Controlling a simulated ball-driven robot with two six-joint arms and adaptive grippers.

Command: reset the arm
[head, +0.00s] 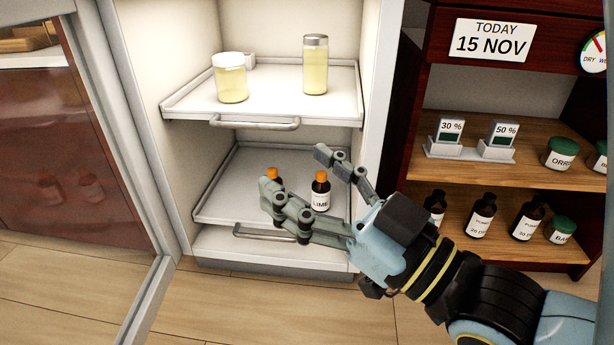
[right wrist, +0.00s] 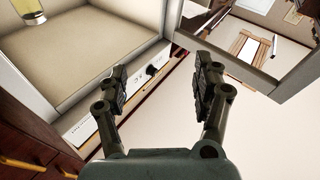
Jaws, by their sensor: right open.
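My right gripper (head: 296,185) is open in front of the lower pull-out shelf (head: 230,195) of the white cabinet. Its fingers point left in the head view, and nothing shows between them in the right wrist view (right wrist: 165,85). A small dark bottle with an orange cap (head: 320,190) and a label reading partly "LIME" stands on that shelf, seen between the fingers. A second orange-capped bottle (head: 274,174) is mostly hidden behind a finger. I cannot tell from the head view whether the gripper touches either bottle. My left gripper is not in view.
The upper shelf (head: 190,103) holds a white-lidded jar (head: 231,78) and a grey-lidded jar (head: 315,65) of yellowish liquid. An open glass door (head: 90,130) stands at left. A dark red rack (head: 540,180) with bottles and jars stands at right.

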